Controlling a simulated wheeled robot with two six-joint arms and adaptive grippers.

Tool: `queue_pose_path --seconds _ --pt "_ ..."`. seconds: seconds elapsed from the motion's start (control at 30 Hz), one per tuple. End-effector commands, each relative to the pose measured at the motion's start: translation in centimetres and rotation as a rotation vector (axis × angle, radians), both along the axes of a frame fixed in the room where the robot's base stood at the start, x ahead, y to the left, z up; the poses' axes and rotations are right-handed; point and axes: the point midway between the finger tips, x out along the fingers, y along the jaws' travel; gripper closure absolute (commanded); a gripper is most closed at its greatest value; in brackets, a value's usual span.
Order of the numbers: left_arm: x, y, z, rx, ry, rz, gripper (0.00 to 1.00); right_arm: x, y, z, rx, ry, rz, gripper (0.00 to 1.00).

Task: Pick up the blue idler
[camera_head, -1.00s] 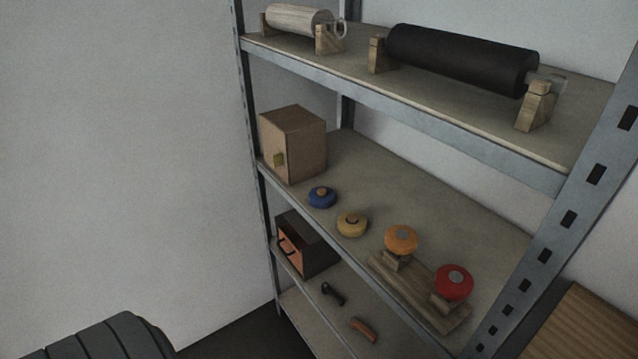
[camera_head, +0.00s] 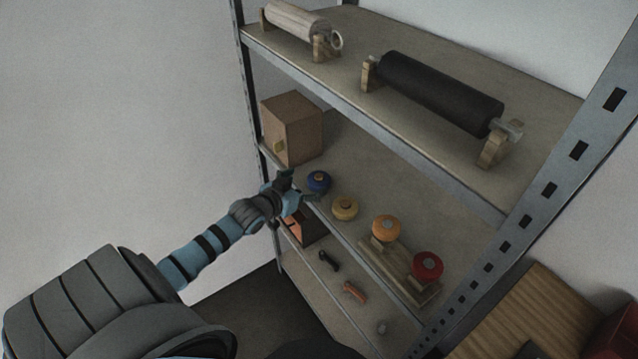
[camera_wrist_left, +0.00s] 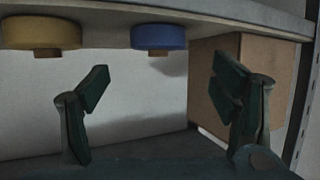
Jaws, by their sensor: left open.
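The blue idler (camera_head: 319,181) is a short round disc on the middle shelf, between the cardboard box and a yellow disc. In the left wrist view, which looks upside down, the blue idler (camera_wrist_left: 158,38) appears at the top, between the directions of the two fingers. My left gripper (camera_head: 296,189) is at the shelf's front edge, just left of the blue idler. Its fingers (camera_wrist_left: 160,72) are spread apart with nothing between them, and it appears apart from the idler. My right gripper is not in view.
The cardboard box (camera_head: 291,128) stands left of the idler. A yellow disc (camera_head: 345,208) sits close on its right, then orange (camera_head: 386,228) and red (camera_head: 428,266) ones on a wooden stand. The upper shelf (camera_head: 345,75) holds rollers. A metal post (camera_head: 560,175) rises at right.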

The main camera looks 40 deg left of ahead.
Motion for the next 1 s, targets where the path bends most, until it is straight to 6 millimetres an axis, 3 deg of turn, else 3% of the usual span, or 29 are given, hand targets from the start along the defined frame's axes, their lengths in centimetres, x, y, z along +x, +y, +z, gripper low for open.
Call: queue_pose_path --seconds 0.03,0.4,0.63,1.0 --pt "0.8 0.1 -1.2 -0.002 -0.001 0.003 0.2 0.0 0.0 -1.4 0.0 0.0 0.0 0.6" --pt "6.5 0.3 -2.7 -0.001 0.0 0.001 0.2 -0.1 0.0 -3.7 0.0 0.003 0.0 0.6" --pt "6.8 0.3 -2.5 0.001 0.002 -0.002 0.2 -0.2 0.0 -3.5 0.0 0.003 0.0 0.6" --pt "6.8 0.3 -2.4 0.002 0.001 -0.001 0.76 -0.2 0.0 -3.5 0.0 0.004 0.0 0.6"
